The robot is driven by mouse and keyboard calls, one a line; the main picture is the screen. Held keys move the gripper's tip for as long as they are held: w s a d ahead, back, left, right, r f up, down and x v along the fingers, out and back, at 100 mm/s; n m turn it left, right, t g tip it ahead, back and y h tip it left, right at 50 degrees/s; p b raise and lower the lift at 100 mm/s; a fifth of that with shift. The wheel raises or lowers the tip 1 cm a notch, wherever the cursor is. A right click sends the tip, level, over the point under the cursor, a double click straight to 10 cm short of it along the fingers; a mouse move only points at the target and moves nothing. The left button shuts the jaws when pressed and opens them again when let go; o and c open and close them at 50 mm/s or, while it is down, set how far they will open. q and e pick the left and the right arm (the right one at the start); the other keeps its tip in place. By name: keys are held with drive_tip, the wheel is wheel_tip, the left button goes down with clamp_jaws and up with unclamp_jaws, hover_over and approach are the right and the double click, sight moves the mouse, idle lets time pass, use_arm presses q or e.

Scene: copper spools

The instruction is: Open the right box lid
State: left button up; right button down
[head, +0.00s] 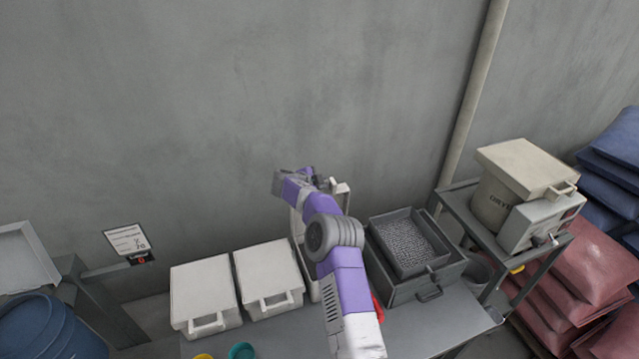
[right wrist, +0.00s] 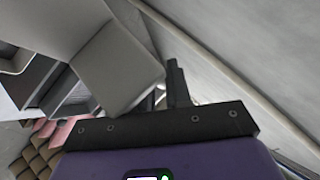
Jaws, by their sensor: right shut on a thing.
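The right box (head: 313,286) is the rightmost of three white boxes in a row on the table. Its body shows only as a strip, mostly hidden behind my right arm. Its lid (head: 295,224) is raised and stands steeply near the wall; in the right wrist view the lid is a pale grey panel (right wrist: 117,65). My right gripper (head: 310,178) is at the lid's upper edge and shut on the lid, apparently at its handle. The exact contact is hidden; one dark finger shows in the right wrist view (right wrist: 178,85). My left gripper is not in view.
Two white boxes with closed lids (head: 203,288) (head: 268,275) stand to the left. A dark grey bin (head: 425,288) with a tray of small grey pieces stands to the right. Green and yellow round things (head: 241,351) lie at the front. The wall is close behind.

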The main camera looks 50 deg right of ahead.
drive_tip(key=shift+s+f, duration=0.1)
drive_tip(key=shift+f, duration=0.15)
drive_tip(key=c, duration=1.2)
unclamp_jaws()
drive_tip(key=shift+o, duration=0.2)
drive_tip(key=b+v, duration=0.1)
drive_tip(key=v, duration=0.6)
drive_tip(key=shift+a+r+b, duration=0.2)
drive_tip(key=shift+r+b, duration=0.1)
